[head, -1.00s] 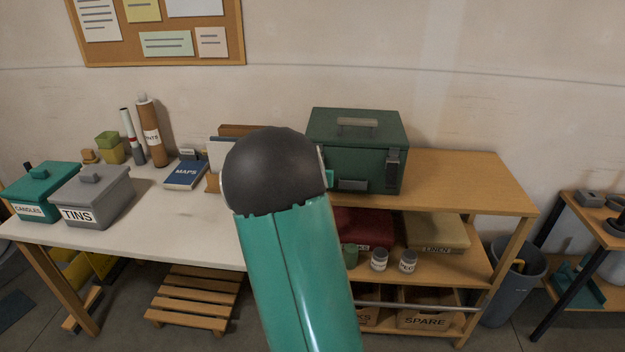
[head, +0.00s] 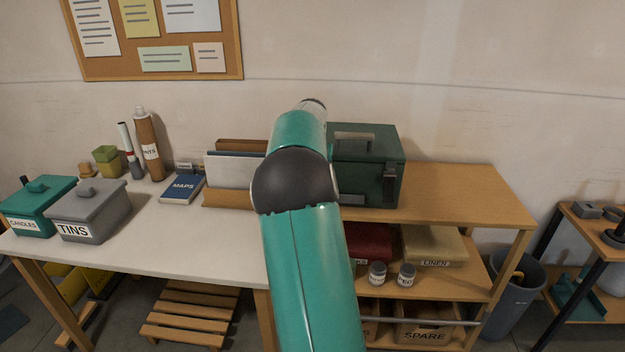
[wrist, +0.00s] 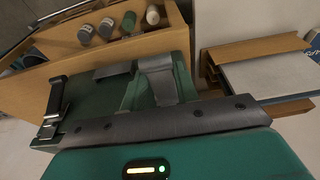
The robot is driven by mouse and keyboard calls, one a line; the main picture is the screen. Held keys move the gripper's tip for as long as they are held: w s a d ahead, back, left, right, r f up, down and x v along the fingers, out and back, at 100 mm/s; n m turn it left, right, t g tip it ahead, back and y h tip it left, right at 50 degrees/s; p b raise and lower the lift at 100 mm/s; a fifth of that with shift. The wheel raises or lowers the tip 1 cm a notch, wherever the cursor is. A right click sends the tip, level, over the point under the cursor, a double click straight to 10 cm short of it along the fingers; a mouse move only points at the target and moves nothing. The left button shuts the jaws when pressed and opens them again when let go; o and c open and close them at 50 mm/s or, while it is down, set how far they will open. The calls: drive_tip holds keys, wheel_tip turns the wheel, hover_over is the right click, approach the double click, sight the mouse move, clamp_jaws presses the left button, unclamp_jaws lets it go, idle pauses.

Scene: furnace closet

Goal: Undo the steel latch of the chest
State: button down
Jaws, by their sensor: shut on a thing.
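The dark green chest (head: 365,148) stands shut on the wooden shelf unit, with a handle on its lid. Its front shows a dark latch (head: 389,186) at the right and a grey plate (head: 350,199). My arm hides the chest's left side in the head view. In the wrist view, which is turned upside down, the grey steel latch (wrist: 156,74) lies on the chest's front, with the dark latch off to the left (wrist: 54,108). My gripper (wrist: 158,92) is at the steel latch and shut on it.
File folders (head: 233,170) stand close to the chest's left. Jars (head: 377,273) and folded cloths sit on the shelf below. The shelf top right of the chest is clear.

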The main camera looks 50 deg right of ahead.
drive_tip(key=shift+a+f+g+y, duration=0.1)
drive_tip(key=shift+a+g+y, duration=0.05)
drive_tip(key=shift+g+y, duration=0.2)
idle(0.3)
drive_tip(key=c, duration=1.1)
unclamp_jaws()
drive_tip(key=shift+c, duration=0.2)
drive_tip(key=shift+o, duration=0.5)
drive_tip(key=shift+s+r, duration=0.2)
drive_tip(key=shift+w, duration=0.15)
wheel_tip(320, 180, up, 14)
drive_tip(key=s+a, duration=0.1)
drive_tip(key=shift+s+a+f, duration=0.15)
drive_tip(key=shift+a+f, duration=0.05)
drive_tip(key=shift+f, duration=0.05)
drive_tip(key=shift+a, duration=0.1)
